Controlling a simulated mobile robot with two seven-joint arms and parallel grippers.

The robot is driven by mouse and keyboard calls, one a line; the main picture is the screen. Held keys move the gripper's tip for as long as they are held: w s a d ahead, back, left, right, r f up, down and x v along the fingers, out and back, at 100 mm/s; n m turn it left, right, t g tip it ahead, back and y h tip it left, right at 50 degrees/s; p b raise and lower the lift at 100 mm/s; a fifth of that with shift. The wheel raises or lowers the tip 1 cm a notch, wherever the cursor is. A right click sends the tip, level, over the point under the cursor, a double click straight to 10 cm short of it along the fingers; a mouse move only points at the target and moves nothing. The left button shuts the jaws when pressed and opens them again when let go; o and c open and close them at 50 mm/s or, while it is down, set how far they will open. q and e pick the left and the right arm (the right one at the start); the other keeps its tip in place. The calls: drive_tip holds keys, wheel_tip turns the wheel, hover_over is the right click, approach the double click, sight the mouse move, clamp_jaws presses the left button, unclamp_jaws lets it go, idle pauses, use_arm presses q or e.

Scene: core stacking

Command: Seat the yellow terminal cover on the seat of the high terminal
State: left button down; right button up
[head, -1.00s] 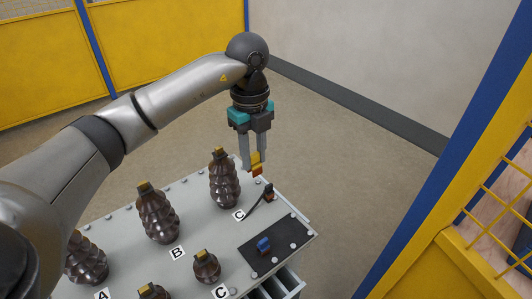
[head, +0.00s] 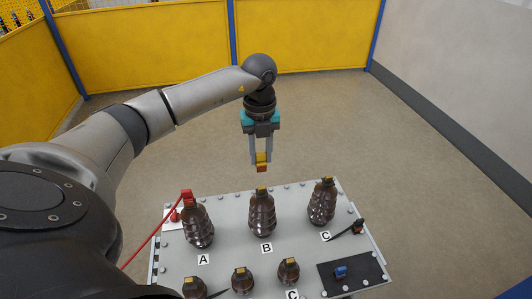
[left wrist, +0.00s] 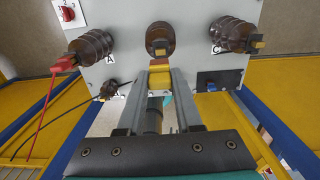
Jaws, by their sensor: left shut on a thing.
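My left gripper (head: 261,160) points down and is shut on the yellow terminal cover (head: 262,157), which has a red-orange lower part. The cover also shows between the fingers in the left wrist view (left wrist: 159,76). It hangs in the air above the tall brown ribbed terminal B (head: 262,215), apart from it in the head view. Terminal B shows just beyond the cover in the left wrist view (left wrist: 160,37). Tall terminal C (head: 322,205) stands to the right, and tall terminal A (head: 198,226) to the left with a red clamp (head: 187,195) on top. My right gripper is not in view.
The terminals stand on a grey panel top (head: 225,262). Several short brown terminals (head: 289,271) line its front. A black plate (head: 365,272) with a blue part is at the front right. A red cable (head: 140,252) runs from the left side. Yellow fencing (head: 310,38) stands behind.

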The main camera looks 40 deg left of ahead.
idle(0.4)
use_arm(q)
drive_tip(key=b, duration=0.4)
hover_over(262, 188)
drive_tip(key=shift+a+f, duration=0.1)
drive_tip(key=shift+f, duration=2.8)
drive_tip(key=shift+p, duration=0.55)
drive_tip(key=shift+f+b, duration=1.15)
drive_tip(key=shift+f, duration=0.6)
drive_tip(key=c, duration=0.5)
unclamp_jaws()
drive_tip(key=shift+r, duration=0.1)
wheel_tip(262, 188, up, 15)
drive_tip(key=shift+r, duration=0.1)
